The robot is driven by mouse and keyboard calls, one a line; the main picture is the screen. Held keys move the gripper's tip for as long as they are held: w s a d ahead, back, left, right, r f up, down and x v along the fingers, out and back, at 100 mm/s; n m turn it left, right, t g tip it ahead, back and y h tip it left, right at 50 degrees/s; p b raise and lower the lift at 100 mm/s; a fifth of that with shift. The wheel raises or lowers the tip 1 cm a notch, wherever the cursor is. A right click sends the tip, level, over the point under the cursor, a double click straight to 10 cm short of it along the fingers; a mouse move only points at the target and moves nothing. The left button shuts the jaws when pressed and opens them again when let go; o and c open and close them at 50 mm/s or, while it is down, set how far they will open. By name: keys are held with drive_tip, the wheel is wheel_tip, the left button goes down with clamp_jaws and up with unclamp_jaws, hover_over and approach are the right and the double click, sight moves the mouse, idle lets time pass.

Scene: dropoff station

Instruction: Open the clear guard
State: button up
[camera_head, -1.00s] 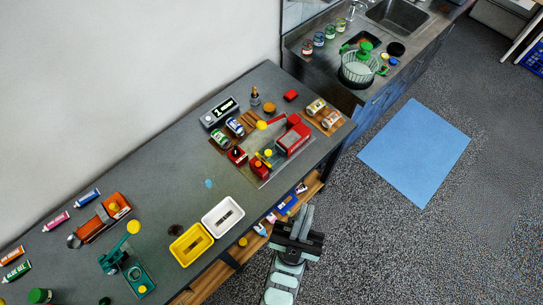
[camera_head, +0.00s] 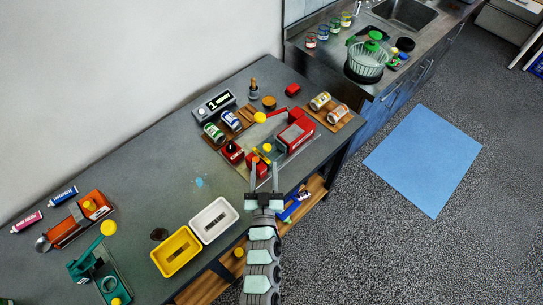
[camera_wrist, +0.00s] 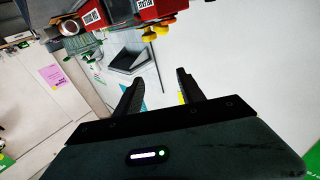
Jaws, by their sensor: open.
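A red machine (camera_head: 296,133) stands on a grey base plate on the workbench, with red blocks, a red handle and yellow knobs. I cannot clearly make out the clear guard on it. My gripper (camera_head: 264,176) is open and empty at the bench's front edge, its fingers pointing up the picture toward the red block (camera_head: 258,166) with yellow parts. The left fingertip overlaps this block in the picture; contact cannot be told. In the wrist view, my gripper (camera_wrist: 160,80) shows two spread fingers with nothing between them. Red parts (camera_wrist: 148,10) and yellow knobs (camera_wrist: 163,33) show above the fingers.
A white tray (camera_head: 229,208) and a yellow tray (camera_head: 158,257) lie left of my gripper. Cans (camera_head: 214,133) on wooden boards flank the machine. A wooden shelf (camera_head: 205,285) runs below the bench. Floor around the blue mat (camera_head: 425,160) is clear.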

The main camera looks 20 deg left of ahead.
sight(267, 150)
drive_tip(key=shift+g+h, duration=0.5)
drive_tip(key=w+a+f, duration=0.1)
drive_tip(key=w, duration=0.2)
drive_tip(key=w+a+f, duration=0.1)
drive_tip(key=w, duration=0.3)
drive_tip(key=w+a+f, duration=0.1)
drive_tip(key=w+f, duration=0.1)
drive_tip(key=w, duration=0.2)
drive_tip(key=shift+a+b, duration=0.1)
drive_tip(key=shift+b, duration=0.25)
clamp_jaws()
idle(0.7)
